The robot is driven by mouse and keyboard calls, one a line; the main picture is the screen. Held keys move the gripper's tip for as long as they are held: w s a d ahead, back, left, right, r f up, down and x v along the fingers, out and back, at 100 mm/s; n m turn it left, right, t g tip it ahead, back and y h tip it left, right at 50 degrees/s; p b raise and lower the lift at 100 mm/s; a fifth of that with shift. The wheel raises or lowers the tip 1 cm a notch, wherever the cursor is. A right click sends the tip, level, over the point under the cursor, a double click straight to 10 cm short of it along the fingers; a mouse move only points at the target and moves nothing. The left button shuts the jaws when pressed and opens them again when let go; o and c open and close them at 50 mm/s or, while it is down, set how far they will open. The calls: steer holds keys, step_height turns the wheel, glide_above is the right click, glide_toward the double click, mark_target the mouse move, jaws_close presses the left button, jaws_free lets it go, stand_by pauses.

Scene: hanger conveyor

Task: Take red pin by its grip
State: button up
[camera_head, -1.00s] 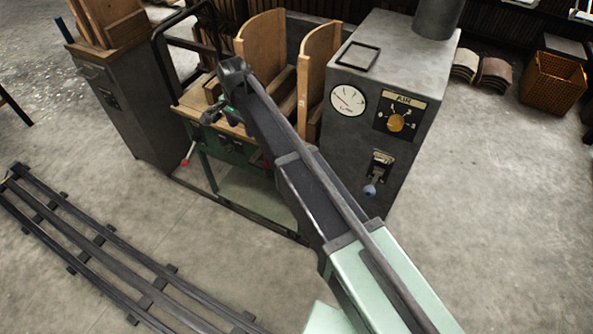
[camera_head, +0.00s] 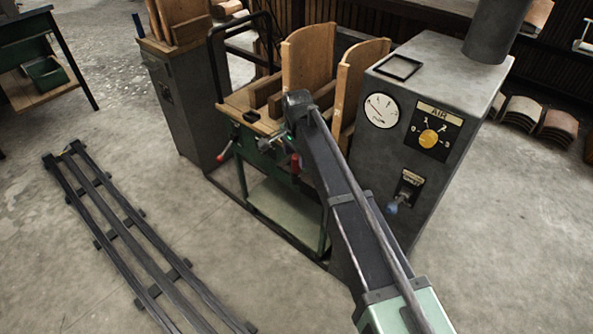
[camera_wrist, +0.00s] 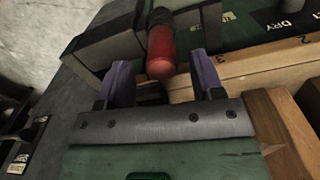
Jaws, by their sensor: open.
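The red pin (camera_wrist: 160,48) shows in the wrist view as a rounded red grip with a dark upper part. Its rounded end lies in the gap between the two purple fingertips of my gripper (camera_wrist: 162,66), with room on both sides. My gripper is open and holds nothing. In the head view a small red upright piece (camera_head: 295,164), likely the same pin, shows at the front of the green-framed bench, just below the end of my arm. My arm hides part of the bench front there, and my fingers are hard to make out in that view.
A grey cabinet (camera_head: 427,95) with a gauge and AIR dial stands right of the bench. Wooden upright panels (camera_head: 309,59) rise behind. A red-tipped lever (camera_head: 223,155) juts out at left. Rails (camera_head: 130,232) lie on the floor. Dark blocks (camera_wrist: 108,42) sit beside the pin.

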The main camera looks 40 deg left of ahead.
mark_target(296, 164)
step_height(296, 164, down, 5)
steer(key=b, duration=0.3)
steer(key=shift+s+a+r+b, duration=0.1)
steer(key=shift+b, duration=0.2)
steer(key=shift+r, duration=0.25)
steer(key=c, duration=1)
steer(key=shift+o, duration=0.2)
step_height(296, 164, up, 20)
steer(key=p, duration=2)
steer(key=shift+p, duration=0.3)
